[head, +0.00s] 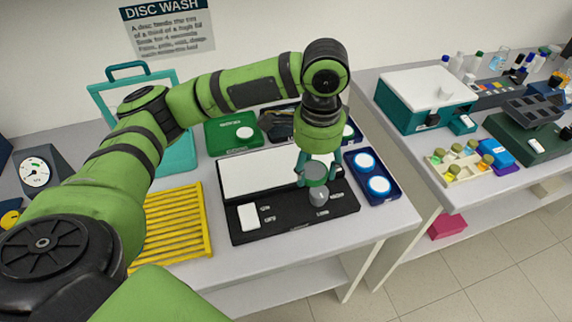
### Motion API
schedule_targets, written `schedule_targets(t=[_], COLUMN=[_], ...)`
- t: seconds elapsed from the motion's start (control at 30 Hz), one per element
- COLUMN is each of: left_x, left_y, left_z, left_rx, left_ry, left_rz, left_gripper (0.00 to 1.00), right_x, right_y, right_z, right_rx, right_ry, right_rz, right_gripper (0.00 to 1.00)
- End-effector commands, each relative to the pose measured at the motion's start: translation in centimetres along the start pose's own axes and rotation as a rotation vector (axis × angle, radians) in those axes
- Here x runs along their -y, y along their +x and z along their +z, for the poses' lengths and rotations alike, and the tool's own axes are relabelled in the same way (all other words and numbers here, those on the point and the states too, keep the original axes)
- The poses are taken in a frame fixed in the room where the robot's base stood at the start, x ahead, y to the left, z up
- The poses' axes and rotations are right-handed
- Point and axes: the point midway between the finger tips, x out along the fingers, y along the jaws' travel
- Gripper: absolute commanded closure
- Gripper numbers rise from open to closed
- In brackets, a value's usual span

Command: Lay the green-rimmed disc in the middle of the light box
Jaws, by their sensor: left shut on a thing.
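The light box (262,172) is a white lit panel in a black frame, lying on the table in the middle of the head view. My left gripper (318,180) points down over the panel's right end and its black front strip. It is shut on a small round grey-green thing (316,171), which looks like the green-rimmed disc. The fingers partly cover it. I cannot tell how high it is above the light box. My right gripper is not in view.
A grey round knob-like thing (319,197) shows just below the gripper. A dark blue tray (389,202) with white discs stands to the right. A yellow ribbed rack (178,225) is at the left. A green box (222,145) is behind. A second bench stands at the right across a gap.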

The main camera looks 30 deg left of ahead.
Motion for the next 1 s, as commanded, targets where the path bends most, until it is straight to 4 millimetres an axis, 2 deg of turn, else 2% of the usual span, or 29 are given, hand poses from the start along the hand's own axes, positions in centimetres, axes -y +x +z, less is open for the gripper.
schedule_targets(t=[0.2, 0.43, 0.67, 1.0], left_x=[1.8, 2.9, 4.0, 10.0], left_y=[-0.8, -1.4, -1.0, 3.4], left_z=[-1.5, -2.3, -1.8, 2.7], left_rx=[0.0, 0.001, 0.003, 0.005], left_ry=[0.482, 0.837, 0.947, 0.944], left_rz=[0.003, 0.013, 0.021, 0.022], left_gripper=[0.72, 0.72, 0.72, 0.72], right_x=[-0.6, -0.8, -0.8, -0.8], right_y=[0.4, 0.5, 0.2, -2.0], right_z=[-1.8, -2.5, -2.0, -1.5], right_rx=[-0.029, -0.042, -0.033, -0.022], right_ry=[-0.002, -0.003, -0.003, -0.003], right_rz=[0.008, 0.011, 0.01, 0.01], right_gripper=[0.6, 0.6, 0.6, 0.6])
